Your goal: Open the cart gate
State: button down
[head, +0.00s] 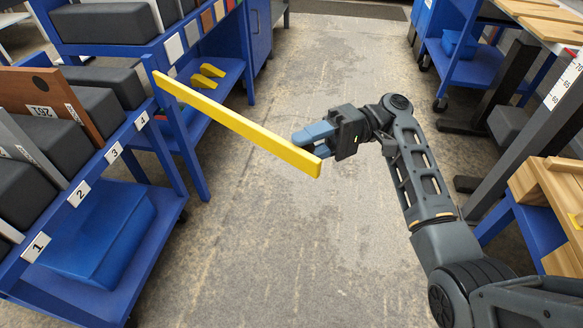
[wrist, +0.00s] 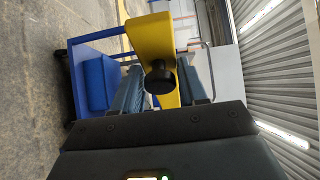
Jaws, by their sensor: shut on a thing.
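The cart gate is a long yellow bar (head: 235,122), swung out from the blue cart (head: 168,150) at the left into the aisle. Its far end meets the cart's post, and its free end is at my gripper (head: 314,141). In the wrist view, the gate (wrist: 153,38) runs away from me, with a round black knob (wrist: 160,77) on its near end. The exact contact is partly hidden.
The cart has numbered slots with dark blocks, a brown board (head: 50,92) and a blue bin (head: 98,232) below. A blue shelf with yellow pieces (head: 207,76) stands behind. Benches and wooden boards (head: 545,15) line the right. The aisle floor (head: 290,245) between is clear.

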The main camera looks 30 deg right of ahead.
jog(key=w+d+n+g+b, duration=0.2)
jog(key=w+d+g+b, duration=0.2)
jog(key=w+d+b, duration=0.2)
jog(key=shift+w+d+n+h+b, duration=0.35)
jog(key=shift+d+b, duration=0.65)
jog(key=shift+d, duration=0.55)
jog(key=shift+s, duration=0.1)
jog(key=c, duration=0.8)
grip_release()
